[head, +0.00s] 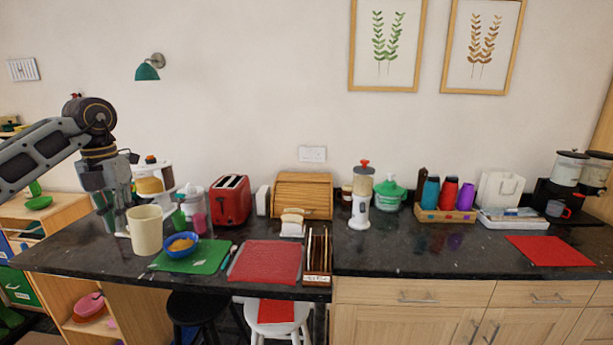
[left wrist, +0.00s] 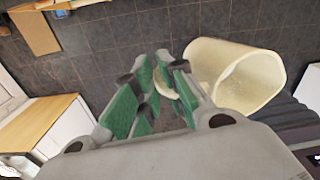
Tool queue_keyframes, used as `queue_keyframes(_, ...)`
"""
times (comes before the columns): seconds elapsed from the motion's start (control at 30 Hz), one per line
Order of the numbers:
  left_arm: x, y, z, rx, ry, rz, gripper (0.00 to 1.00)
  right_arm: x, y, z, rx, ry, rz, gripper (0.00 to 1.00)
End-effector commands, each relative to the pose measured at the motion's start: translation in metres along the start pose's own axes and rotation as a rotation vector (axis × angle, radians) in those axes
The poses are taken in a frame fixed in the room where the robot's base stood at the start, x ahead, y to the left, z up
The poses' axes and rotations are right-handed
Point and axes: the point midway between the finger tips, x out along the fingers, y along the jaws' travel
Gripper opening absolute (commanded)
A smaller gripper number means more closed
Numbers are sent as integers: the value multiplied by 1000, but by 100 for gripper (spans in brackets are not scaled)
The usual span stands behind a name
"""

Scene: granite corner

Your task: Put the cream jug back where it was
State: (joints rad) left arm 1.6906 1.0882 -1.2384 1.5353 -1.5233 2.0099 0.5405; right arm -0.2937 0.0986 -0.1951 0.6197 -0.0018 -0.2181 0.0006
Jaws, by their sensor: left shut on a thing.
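The cream jug (head: 146,230) is at the left end of the dark counter in the head view, upright and in front of my left gripper (head: 118,212). In the left wrist view the jug (left wrist: 236,76) is at the right, with its open mouth showing. My left gripper (left wrist: 163,92) is shut on the jug's handle, which shows between the green finger pads. Whether the jug's base touches the counter I cannot tell. My right gripper is in neither view.
A green mat (head: 205,262) with a blue bowl (head: 181,246) lies just right of the jug. A red toaster (head: 231,201) and a pink cup (head: 198,223) stand behind. A red mat (head: 266,262) lies further right. The counter's front edge (head: 150,282) is close.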

Motion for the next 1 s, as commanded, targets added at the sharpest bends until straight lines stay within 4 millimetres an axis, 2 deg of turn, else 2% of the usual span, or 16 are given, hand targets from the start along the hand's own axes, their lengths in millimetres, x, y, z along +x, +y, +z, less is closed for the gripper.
queue_keyframes(0.37, -1, -1, 1, 162, -1, 0, 0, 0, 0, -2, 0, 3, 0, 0)
queue_keyframes(1.0, -1, -3, 10, 652, 0, 1, 0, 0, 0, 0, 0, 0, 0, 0)
